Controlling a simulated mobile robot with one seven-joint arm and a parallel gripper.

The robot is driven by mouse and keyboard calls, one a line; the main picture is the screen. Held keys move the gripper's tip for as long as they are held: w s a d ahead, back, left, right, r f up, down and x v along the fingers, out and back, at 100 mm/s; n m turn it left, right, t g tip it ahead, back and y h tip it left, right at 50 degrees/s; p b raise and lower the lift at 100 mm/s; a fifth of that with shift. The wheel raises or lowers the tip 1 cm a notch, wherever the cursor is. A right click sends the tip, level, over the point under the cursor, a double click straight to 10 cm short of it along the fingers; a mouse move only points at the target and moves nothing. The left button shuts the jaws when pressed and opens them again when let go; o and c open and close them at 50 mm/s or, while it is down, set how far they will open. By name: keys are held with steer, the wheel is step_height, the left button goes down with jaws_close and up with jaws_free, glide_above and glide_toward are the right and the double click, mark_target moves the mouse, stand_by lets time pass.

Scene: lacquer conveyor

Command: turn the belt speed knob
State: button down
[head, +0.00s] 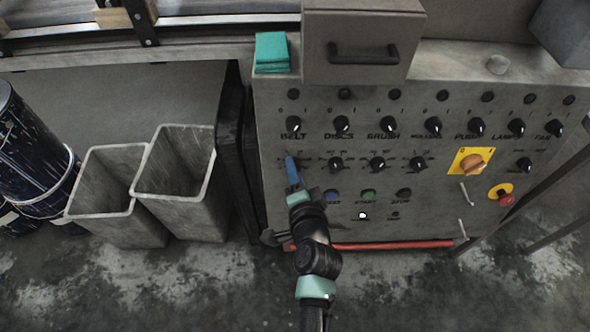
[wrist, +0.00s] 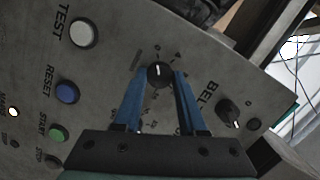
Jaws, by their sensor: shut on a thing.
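The belt speed knob (wrist: 160,73) is a small round black knob with a white pointer line and a printed scale around it. It sits on the grey control panel (head: 430,210), in the second row below the knob labelled BELT (head: 293,124). My gripper (wrist: 160,76) has its blue fingers on either side of the speed knob and is shut on it. In the head view my gripper (head: 291,163) reaches up to the left part of the panel and hides this knob. The BELT knob also shows in the wrist view (wrist: 229,111), right of the fingers.
Other black knobs (head: 341,124) line the panel. A blue button (wrist: 67,92), a green button (wrist: 58,133) and a white button (wrist: 84,33) are near. A yellow-plated switch (head: 472,162) and red stop button (head: 505,198) are farther right. Grey bins (head: 180,190) stand left.

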stand_by(0.3)
steer(key=shift+c, duration=2.4)
jaws_free()
steer(key=p+v, duration=0.1)
steer(key=v, duration=1.2)
steer(key=shift+p, duration=0.3)
steer(key=shift+f, duration=0.1)
